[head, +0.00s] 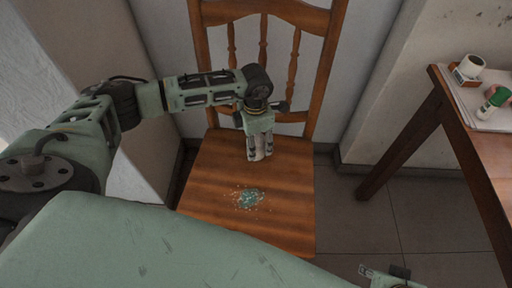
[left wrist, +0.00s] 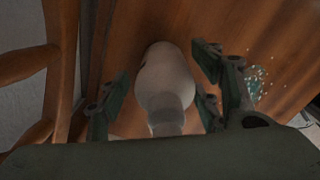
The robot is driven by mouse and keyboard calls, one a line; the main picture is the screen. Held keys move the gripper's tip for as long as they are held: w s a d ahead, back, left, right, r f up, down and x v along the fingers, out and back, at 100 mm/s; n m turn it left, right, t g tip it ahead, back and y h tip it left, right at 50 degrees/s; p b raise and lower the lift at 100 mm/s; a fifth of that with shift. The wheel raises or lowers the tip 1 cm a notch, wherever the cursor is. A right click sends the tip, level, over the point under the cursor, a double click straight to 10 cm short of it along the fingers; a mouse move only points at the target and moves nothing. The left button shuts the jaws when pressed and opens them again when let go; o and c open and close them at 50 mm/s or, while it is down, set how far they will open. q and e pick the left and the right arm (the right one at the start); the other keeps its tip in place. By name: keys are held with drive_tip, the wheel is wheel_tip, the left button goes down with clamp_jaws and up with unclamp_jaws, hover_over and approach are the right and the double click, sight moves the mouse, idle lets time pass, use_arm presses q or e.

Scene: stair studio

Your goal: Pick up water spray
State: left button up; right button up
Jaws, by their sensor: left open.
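The water spray appears to be the pale, rounded bottle (left wrist: 165,82) with a narrower neck in the left wrist view. It stands over the wooden chair seat (head: 215,165). My left gripper (head: 260,155) points down at the back half of the seat. Its fingers are open, one on each side of the bottle, and I see gaps beside it. In the head view the bottle is mostly hidden by the gripper. My right gripper (head: 396,277) shows only in part at the bottom edge; its fingers are not clear.
A teal patch with pale crumbs (head: 249,198) lies on the seat in front of the gripper. The chair's slatted back (head: 263,45) rises behind my arm. A wooden table (head: 489,145) at right holds a white cup (head: 471,66) and a green-and-white item (head: 494,99). Tiled floor lies between.

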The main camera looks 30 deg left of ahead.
use_arm(q)
drive_tip(key=shift+c, duration=0.6)
drive_tip(key=shift+r, duration=0.1)
drive_tip(key=c, duration=1.3)
drive_tip(key=shift+r, duration=0.1)
drive_tip(key=shift+c, duration=0.2)
